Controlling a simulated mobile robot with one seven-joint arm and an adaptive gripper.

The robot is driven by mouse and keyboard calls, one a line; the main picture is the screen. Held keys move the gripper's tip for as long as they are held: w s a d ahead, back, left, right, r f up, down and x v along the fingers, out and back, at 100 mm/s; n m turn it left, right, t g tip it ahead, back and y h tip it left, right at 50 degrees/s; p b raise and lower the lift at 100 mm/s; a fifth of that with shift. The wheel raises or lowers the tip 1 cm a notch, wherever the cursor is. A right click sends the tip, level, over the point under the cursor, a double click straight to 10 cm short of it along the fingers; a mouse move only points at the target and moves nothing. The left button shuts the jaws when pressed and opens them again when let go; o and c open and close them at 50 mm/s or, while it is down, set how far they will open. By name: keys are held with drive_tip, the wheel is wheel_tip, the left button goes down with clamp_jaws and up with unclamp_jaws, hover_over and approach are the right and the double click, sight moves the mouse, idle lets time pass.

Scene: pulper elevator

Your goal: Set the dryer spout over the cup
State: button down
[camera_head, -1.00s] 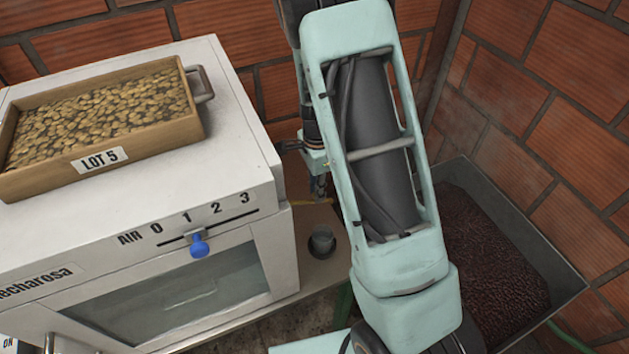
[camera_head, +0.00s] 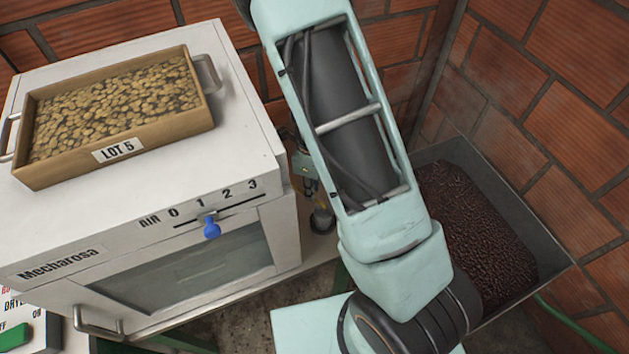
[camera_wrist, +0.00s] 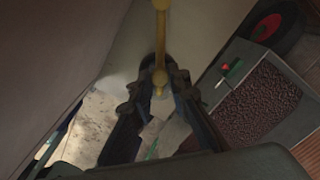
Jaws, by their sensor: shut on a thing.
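The white dryer (camera_head: 240,150) stands at left in the head view. Its brass-yellow spout (camera_wrist: 160,45) runs down from the top of the wrist view and ends in a rounded part between my fingers. My gripper (camera_wrist: 159,88) is shut on the spout near that end; in the head view it is small and dark, partly behind my arm. The small dark cup (camera_head: 322,221) stands beside the dryer's right side. A yellowish bit shows just above it, close to its mouth. I cannot tell from this angle whether the spout is exactly over the cup.
A wooden tray of beans marked LOT 5 (camera_head: 112,152) sits on the dryer. A blue air slider knob (camera_head: 211,230) is on its front. A metal bin of dark red beans (camera_head: 548,265) stands at right. Brick walls (camera_head: 560,110) close off the back.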

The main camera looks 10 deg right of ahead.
drive_tip(key=shift+a, duration=0.15)
idle(0.4)
drive_tip(key=c, duration=1.8)
unclamp_jaws()
drive_tip(key=shift+s, duration=0.1)
drive_tip(key=shift+r, duration=0.1)
wheel_tip(320, 180, up, 12)
drive_tip(key=shift+f, duration=0.1)
